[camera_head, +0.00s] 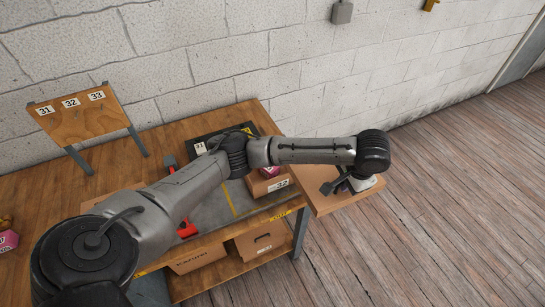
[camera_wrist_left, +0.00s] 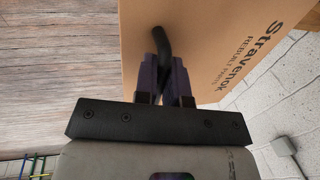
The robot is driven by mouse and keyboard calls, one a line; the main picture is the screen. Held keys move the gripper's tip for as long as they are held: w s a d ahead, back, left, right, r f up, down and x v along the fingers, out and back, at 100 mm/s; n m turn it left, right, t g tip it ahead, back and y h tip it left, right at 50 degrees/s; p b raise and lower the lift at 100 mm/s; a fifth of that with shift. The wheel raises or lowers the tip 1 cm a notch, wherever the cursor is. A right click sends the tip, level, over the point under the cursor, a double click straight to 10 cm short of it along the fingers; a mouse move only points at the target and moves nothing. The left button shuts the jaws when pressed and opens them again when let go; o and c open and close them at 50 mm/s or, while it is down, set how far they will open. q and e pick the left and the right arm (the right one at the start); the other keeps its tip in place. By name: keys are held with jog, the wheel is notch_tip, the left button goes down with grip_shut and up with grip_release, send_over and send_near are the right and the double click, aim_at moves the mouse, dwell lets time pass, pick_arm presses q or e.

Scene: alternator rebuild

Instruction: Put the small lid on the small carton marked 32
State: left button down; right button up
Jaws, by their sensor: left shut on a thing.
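The small carton marked 32 (camera_head: 279,185) stands at the right end of the wooden table, with a pink item showing at its top; my left arm partly covers it. My left gripper (camera_head: 343,186) is to the right of this carton, past the table's end. In the left wrist view its fingers (camera_wrist_left: 164,92) are shut on a dark curved handle (camera_wrist_left: 161,45). The handle meets a flat brown cardboard face, apparently the small lid (camera_wrist_left: 218,35), printed "Stravenok". The lid (camera_head: 318,204) shows as a brown panel below the gripper in the head view.
A wooden board (camera_head: 80,118) marked 31, 32 and 33 stands at the table's back left. Brown cartons (camera_head: 262,240) sit on a lower shelf. Wood floor (camera_head: 450,220) is clear at right.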

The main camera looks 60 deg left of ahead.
pick_arm(q)
jog(key=shift+n, duration=0.3)
jog(key=s+a+f+p, duration=0.1)
jog(key=a, duration=0.3)
jog(key=s+a+f+p, duration=0.1)
jog(key=a, duration=0.3)
jog(key=s+a+f+p, duration=0.1)
jog(key=a+f+p, duration=0.1)
jog(key=a, duration=0.3)
jog(key=shift+s, duration=0.15)
jog(key=s+a+f+p, duration=0.1)
jog(key=s+a+f, duration=0.4)
jog(key=a+f, duration=0.6)
jog(key=shift+a+f, duration=0.2)
jog(key=shift+a, duration=0.2)
